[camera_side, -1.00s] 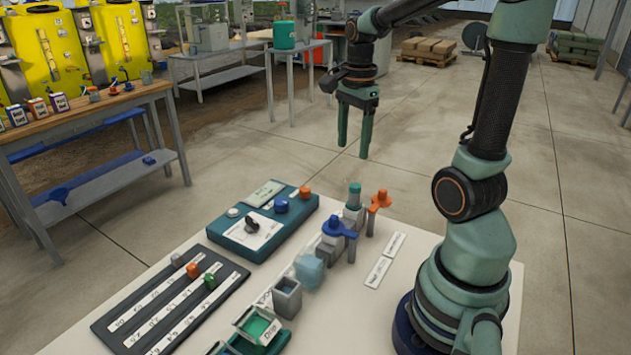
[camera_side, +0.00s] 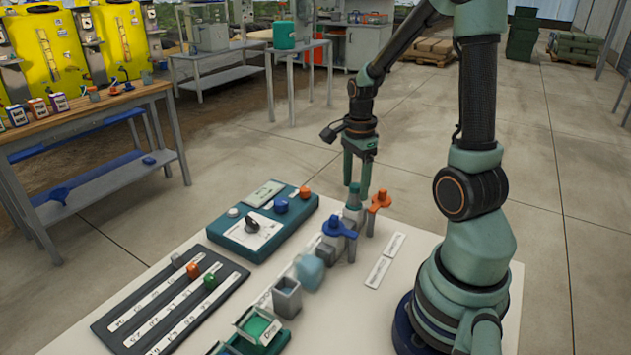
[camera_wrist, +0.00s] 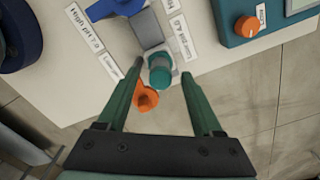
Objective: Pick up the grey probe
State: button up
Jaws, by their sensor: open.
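A small upright cylinder, teal above and grey below, stands on a grey block in the side view (camera_side: 353,203); I take it as the probe, though no other label confirms it. In the wrist view its teal top (camera_wrist: 160,75) shows between my fingertips. My gripper (camera_side: 357,188) is open, pointing down, with its fingers at about the top of this cylinder. In the wrist view my gripper (camera_wrist: 163,70) has a finger on either side, and no grip shows. I cannot tell whether either finger touches it.
An orange-handled part (camera_side: 379,200) stands close on the right, a blue-handled part (camera_side: 339,228) in front. A teal control box (camera_side: 262,225), a dark slotted board (camera_side: 170,305) and an open grey cup (camera_side: 287,297) lie left. White label strips (camera_side: 384,262) lie flat on the right.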

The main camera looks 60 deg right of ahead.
jog(key=shift+f, duration=0.95)
grip_shut()
jog(key=shift+r, duration=0.1)
